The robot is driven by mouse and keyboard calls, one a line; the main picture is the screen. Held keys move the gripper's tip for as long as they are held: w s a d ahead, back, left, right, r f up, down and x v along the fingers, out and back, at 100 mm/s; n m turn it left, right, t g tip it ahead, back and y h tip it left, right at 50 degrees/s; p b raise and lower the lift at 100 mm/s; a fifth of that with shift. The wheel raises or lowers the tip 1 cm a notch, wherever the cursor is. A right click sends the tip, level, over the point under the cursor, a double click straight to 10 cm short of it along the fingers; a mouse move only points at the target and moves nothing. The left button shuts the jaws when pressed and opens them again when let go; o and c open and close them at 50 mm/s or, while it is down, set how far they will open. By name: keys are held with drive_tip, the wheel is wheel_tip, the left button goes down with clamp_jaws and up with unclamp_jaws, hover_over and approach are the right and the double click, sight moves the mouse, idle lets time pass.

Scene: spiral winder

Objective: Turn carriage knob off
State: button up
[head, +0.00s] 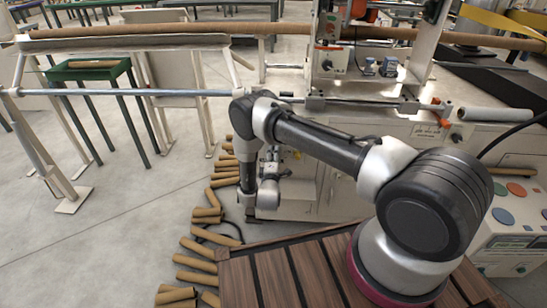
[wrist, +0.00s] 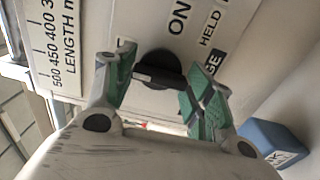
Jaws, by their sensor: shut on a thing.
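In the wrist view, a black round knob (wrist: 160,68) with a raised grip bar sits on a white panel. Labels "ON" and "HELD" stand beside it, along with a partly hidden word ending in "GE". My gripper (wrist: 160,80) has its green-padded fingers on either side of the knob and is shut on it. The bar points roughly across, between the two pads. In the head view my arm bends down in front of the machine's white cabinet (head: 335,190), and the gripper and knob cannot be made out there.
A length scale (wrist: 60,45) is printed left of the knob. A blue block (wrist: 273,143) is at the lower right of the wrist view. In the head view, several brown tubes (head: 195,262) lie on the floor beside a slatted wooden platform (head: 290,275). Open floor lies left.

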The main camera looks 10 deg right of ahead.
drive_tip(key=o, duration=1)
drive_tip(key=v, duration=1.2)
